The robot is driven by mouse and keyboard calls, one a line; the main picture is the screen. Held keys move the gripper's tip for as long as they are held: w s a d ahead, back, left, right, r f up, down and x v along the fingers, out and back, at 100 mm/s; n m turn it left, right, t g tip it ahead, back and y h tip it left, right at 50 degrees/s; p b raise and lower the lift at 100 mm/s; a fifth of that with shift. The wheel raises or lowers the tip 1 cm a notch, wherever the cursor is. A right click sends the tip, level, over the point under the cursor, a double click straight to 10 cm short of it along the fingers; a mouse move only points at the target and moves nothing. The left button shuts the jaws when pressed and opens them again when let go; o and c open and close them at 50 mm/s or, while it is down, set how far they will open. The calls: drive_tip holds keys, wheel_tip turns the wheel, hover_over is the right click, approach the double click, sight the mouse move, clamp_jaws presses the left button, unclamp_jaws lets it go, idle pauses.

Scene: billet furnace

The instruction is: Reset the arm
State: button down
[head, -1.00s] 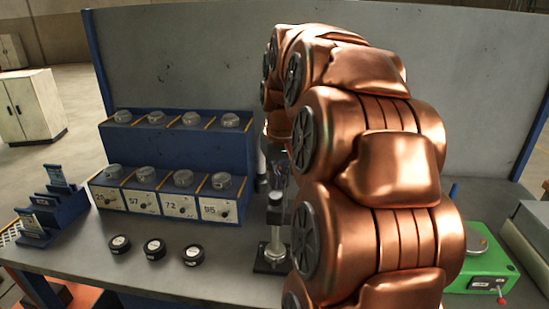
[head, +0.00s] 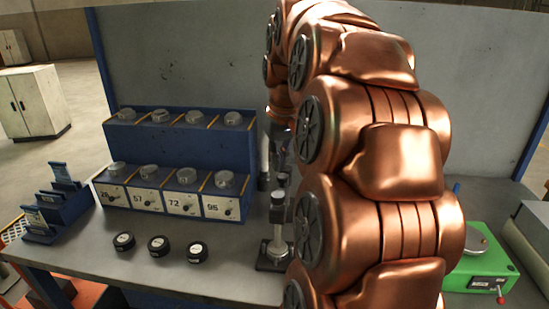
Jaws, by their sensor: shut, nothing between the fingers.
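My copper-coloured arm rises through the right middle of the head view and bends down at its far end. My gripper (head: 284,168) hangs there, dark and small, partly hidden behind the arm links. It is shut with nothing visible in it. It is above the bench (head: 215,272), just right of the blue rack, and appears close to a small upright stand (head: 276,232). I cannot tell whether it touches the stand.
A two-tier blue rack (head: 180,138) holds several round metal-lidded pots. Three black pucks (head: 124,241) lie in front. A blue holder (head: 62,212) stands left. A green device (head: 486,268) with a red knob stands right. A grey panel (head: 190,50) closes the back.

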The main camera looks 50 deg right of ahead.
drive_tip(key=shift+a, duration=0.1)
drive_tip(key=a+f+n, duration=0.2)
drive_tip(key=a+f, duration=0.2)
drive_tip(key=a, duration=0.6)
drive_tip(key=s+a+f+n+g+y, duration=0.1)
drive_tip(key=s+a+f+n+g, duration=0.2)
drive_tip(key=s+a+f, duration=1.1)
drive_tip(key=s+a, duration=0.3)
drive_tip(key=shift+a+g, duration=0.2)
drive_tip(key=shift+g, duration=0.2)
drive_tip(key=shift+d, duration=0.15)
